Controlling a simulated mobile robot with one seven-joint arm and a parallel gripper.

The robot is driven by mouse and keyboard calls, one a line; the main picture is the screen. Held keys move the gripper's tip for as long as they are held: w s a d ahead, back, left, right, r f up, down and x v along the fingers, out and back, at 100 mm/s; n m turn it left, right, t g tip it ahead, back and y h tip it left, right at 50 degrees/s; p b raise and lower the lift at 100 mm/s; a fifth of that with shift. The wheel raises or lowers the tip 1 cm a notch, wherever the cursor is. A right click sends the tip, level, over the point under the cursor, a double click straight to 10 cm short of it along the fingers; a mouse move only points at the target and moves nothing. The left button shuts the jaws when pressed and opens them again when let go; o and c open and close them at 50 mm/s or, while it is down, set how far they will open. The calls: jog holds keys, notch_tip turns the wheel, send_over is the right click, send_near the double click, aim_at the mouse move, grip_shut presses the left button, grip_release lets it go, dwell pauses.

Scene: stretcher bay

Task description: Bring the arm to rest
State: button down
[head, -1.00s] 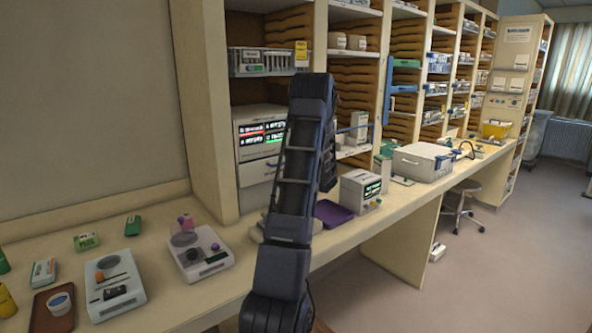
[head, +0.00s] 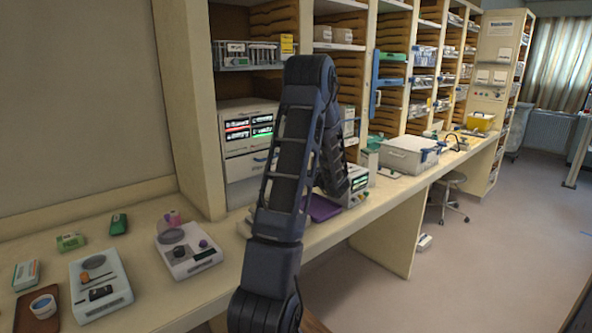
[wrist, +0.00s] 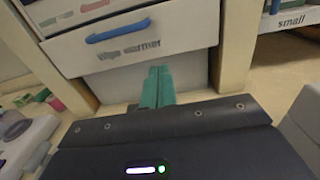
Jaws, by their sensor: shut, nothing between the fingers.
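My arm (head: 292,150) rises in the middle of the head view, bends at the top, and its forward part comes down on the right, toward the counter. My gripper is hidden behind the arm there. In the wrist view, the two teal fingers of my gripper (wrist: 158,70) lie side by side, shut, with nothing seen between them. They point toward the white front of a unit labelled "wipe warmer" (wrist: 150,48), with a blue handle above. I cannot tell how far apart they are.
The counter (head: 150,290) holds two small devices (head: 188,250) (head: 100,285) at left, a purple tray (head: 322,208) close by my arm, and a white case (head: 408,155) farther along. Shelves (head: 390,65) stand behind. The floor (head: 480,260) at right is open; a stool (head: 452,190) stands beside the counter.

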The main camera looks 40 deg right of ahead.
jog(key=shift+s, duration=0.35)
jog(key=a+r+n+g+y, duration=0.3)
jog(key=a+n, duration=0.3)
jog(key=a, duration=0.7)
jog(key=a+r+n+g+y, duration=0.35)
jog(key=a+n, duration=0.25)
jog(key=a, duration=0.7)
jog(key=a+r+n+g+y, duration=0.35)
jog(key=a+n, duration=0.25)
jog(key=a, duration=0.7)
jog(key=s+a+n+g+h, duration=0.45)
jog(key=s+a+n, duration=0.35)
jog(key=s+a, duration=0.25)
jog(key=s+a+r+n+t+h, duration=0.1)
jog(key=s+n+h, duration=0.4)
jog(key=s+n, duration=0.5)
jog(key=shift+s+a+r, duration=0.5)
jog(key=shift+a+r, duration=0.15)
jog(key=shift+a, duration=0.1)
